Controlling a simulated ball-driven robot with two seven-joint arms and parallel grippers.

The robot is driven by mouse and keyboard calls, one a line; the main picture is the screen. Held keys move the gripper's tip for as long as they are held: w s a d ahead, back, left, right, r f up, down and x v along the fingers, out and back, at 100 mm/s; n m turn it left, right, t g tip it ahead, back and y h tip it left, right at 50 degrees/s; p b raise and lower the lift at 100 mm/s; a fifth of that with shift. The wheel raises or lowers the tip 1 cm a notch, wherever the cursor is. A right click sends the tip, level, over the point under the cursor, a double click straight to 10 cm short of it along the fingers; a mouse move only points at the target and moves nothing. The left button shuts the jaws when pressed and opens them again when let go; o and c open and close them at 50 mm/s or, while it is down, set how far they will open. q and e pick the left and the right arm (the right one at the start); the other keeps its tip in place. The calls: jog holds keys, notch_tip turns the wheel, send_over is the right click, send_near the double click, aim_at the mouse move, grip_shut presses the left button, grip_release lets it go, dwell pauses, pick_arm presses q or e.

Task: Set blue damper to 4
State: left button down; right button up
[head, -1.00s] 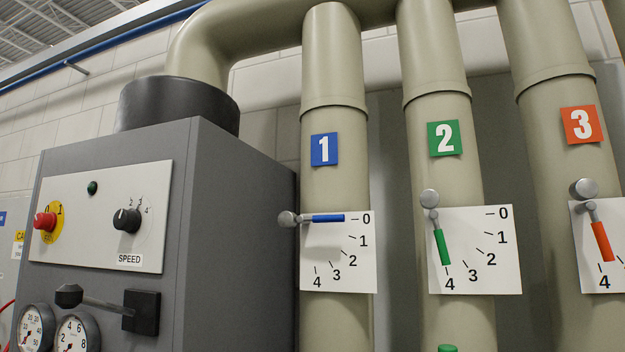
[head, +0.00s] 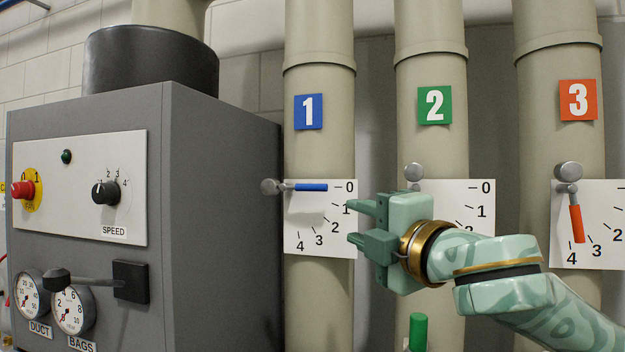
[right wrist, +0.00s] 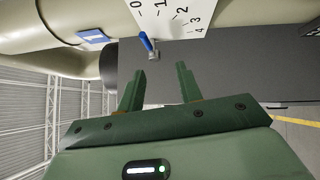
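The blue damper handle (head: 310,187) is on pipe 1 and lies level, pointing right at the 0 mark of its white scale plate (head: 300,222). The 4 is at the plate's lower left. My right gripper (head: 354,223) is just right of the plate, lower than the handle, with its fingers apart and nothing between them. In the right wrist view the open fingers (right wrist: 158,90) point toward the blue handle (right wrist: 146,41), with a gap between. My left gripper is not in view.
The green damper on pipe 2 is mostly hidden by my right arm; its round knob (head: 413,172) shows. The orange handle (head: 577,224) on pipe 3 points down near 4. A grey cabinet (head: 220,200) stands left of pipe 1.

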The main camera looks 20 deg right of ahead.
aim_at(316, 189)
jog(key=r+p+x, duration=0.1)
jog(key=p+x, duration=0.1)
jog(key=x, duration=0.2)
jog(key=r+p+x, duration=0.1)
jog(key=p+x, duration=0.1)
jog(key=x, duration=0.3)
jog(key=r+p+x, duration=0.1)
jog(key=p+x, duration=0.1)
jog(key=x, duration=0.3)
jog(key=shift+w+d+r, duration=0.1)
jog(key=shift+d, duration=0.15)
jog(key=shift+w+a, duration=0.15)
jog(key=shift+w, duration=0.4)
grip_shut()
